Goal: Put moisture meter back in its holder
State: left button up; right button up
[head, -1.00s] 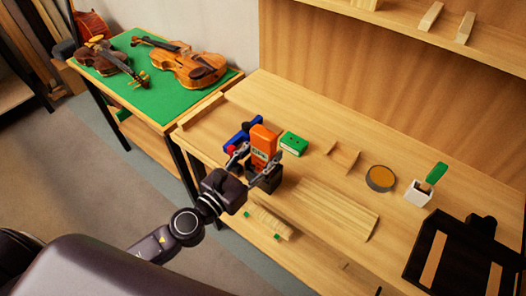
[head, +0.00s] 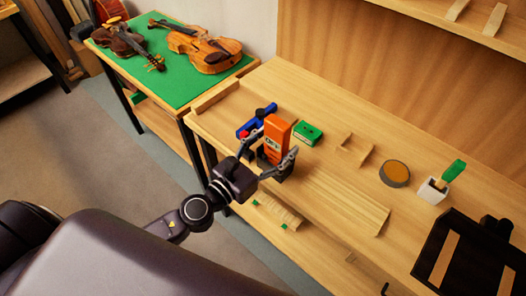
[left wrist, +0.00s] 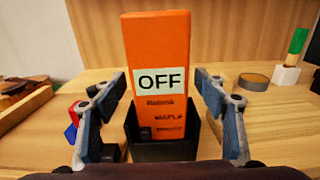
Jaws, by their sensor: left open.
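The orange moisture meter (head: 277,137) stands upright in its black holder (head: 274,168) on the bench. In the left wrist view the meter (left wrist: 160,52) shows a label reading OFF, and its lower end sits inside the open-fronted black holder (left wrist: 165,148). My left gripper (head: 268,152) is open around the meter. In the left wrist view its fingers (left wrist: 165,95) stand to either side with gaps between them and the meter. My right gripper is not in view.
A blue clamp (head: 255,122) stands close behind the holder and a green box (head: 308,133) lies to its right. A round tin (head: 395,173), a white cup with a green-handled tool (head: 433,190) and a black tray (head: 440,225) are farther right. Violins lie on the green table (head: 180,92).

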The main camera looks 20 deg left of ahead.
pick_arm(q)
jog(key=v, duration=1.1)
jog(key=shift+s, duration=0.4)
